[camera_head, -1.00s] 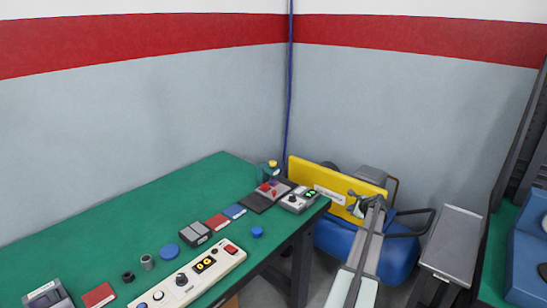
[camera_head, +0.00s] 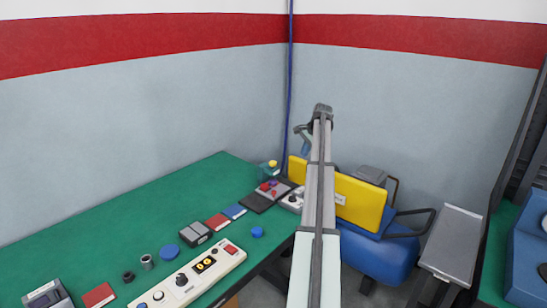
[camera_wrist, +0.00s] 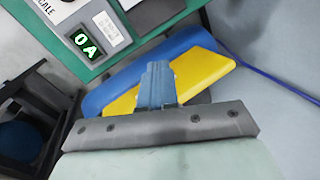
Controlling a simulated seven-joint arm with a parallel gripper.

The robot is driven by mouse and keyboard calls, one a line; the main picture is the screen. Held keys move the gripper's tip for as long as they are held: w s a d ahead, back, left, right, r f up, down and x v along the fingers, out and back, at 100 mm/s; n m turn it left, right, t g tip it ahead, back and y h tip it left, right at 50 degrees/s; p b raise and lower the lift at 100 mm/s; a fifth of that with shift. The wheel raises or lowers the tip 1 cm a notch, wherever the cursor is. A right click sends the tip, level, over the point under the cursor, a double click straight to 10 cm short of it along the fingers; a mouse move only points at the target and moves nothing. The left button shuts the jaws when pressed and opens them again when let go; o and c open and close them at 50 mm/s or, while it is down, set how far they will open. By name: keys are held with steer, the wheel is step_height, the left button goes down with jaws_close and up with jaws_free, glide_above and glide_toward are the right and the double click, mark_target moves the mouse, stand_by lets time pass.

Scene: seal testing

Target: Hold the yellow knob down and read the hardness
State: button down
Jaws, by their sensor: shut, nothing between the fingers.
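The yellow knob (camera_head: 273,163) sits on top of a small teal stand (camera_head: 268,171) at the far corner of the green table. A grey box (camera_head: 291,200) stands nearby, partly hidden by my arm. In the wrist view its lit display (camera_wrist: 86,45) shows green characters that look like "0 A". My gripper (camera_head: 304,150) is raised, up and to the right of the yellow knob in the head view, apart from it. Its blue-grey fingers (camera_wrist: 157,68) are shut and empty in the wrist view. The knob is not visible in the wrist view.
A yellow panel (camera_head: 362,203) and a blue body (camera_head: 375,255) stand right of the table. A dark plate with red buttons (camera_head: 262,194), colored blocks and a white control panel (camera_head: 188,275) lie on the table. The table's back left is clear.

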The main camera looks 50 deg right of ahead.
mark_target(273, 162)
steer(key=w+a+r+n+g, duration=0.3)
steer(key=w+a+r, duration=0.6)
steer(key=r, duration=0.2)
steer(key=shift+w+r+g, duration=0.25)
steer(key=shift+w+g, duration=0.05)
steer(key=shift+w, duration=0.1)
steer(key=f, duration=1.4)
steer(key=shift+w+a, duration=0.1)
steer(key=shift+w, duration=0.25)
